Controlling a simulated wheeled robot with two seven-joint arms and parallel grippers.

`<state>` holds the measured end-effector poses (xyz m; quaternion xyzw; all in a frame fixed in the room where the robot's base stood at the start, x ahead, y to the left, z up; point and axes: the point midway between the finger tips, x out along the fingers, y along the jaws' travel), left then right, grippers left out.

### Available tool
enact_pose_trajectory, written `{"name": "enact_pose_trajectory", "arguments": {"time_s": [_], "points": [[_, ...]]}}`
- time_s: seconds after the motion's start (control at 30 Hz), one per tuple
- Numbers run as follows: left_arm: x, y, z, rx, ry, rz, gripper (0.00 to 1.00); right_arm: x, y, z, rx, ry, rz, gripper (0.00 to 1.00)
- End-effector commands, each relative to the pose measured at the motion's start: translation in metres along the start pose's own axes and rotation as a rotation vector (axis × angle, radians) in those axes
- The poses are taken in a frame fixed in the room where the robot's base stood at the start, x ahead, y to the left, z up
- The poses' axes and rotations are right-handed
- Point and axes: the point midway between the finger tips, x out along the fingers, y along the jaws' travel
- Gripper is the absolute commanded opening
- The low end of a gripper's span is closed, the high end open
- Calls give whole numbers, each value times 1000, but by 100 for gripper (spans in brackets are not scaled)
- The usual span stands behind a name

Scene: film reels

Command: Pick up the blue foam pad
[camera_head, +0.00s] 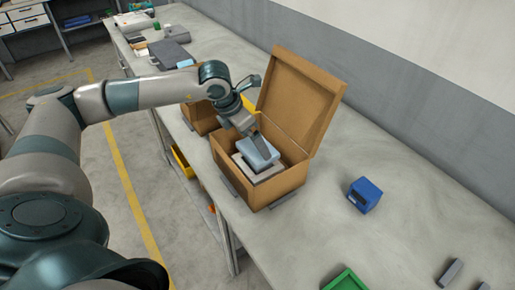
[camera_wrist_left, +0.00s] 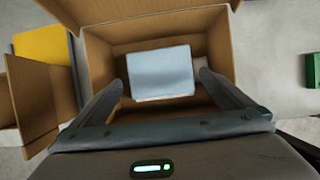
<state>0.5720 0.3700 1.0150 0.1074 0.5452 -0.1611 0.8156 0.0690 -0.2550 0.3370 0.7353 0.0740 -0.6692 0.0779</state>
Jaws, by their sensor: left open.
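The blue foam pad (camera_head: 258,153) is a light-blue block inside an open brown box (camera_head: 259,194), lying on top of a grey block (camera_head: 265,174). In the left wrist view the pad (camera_wrist_left: 160,72) is between the two fingers of my left gripper (camera_wrist_left: 160,85). The fingers are apart, with small gaps at the pad's sides. In the head view my left gripper (camera_head: 252,137) reaches into the box from above, and one finger hides part of the pad's left edge. My right gripper is in neither view.
The box's lid (camera_head: 300,98) stands open at the back. A second brown box (camera_head: 201,117) is close behind on the left. A blue cube-shaped device (camera_head: 364,194) and a green tray (camera_head: 346,280) are to the right. The table between them is clear.

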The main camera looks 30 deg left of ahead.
Motion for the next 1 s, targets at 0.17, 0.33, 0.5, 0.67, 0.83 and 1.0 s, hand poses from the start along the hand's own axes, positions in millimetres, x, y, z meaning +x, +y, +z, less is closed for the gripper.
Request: {"name": "enact_pose_trajectory", "arguments": {"time_s": [0.17, 0.33, 0.5, 0.67, 0.83, 1.0], "points": [[15, 0, -2, -1, 3, 0, 100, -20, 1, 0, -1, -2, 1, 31], [35, 0, -2, -1, 1, 0, 100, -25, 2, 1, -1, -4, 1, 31], [40, 0, -3, 0, 0, 0, 100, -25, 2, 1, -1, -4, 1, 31], [40, 0, -3, 0, 0, 0, 100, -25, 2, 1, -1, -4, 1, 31], [40, 0, -3, 0, 0, 0, 100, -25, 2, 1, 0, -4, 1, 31], [40, 0, -3, 0, 0, 1, 72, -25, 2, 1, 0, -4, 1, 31]]}}
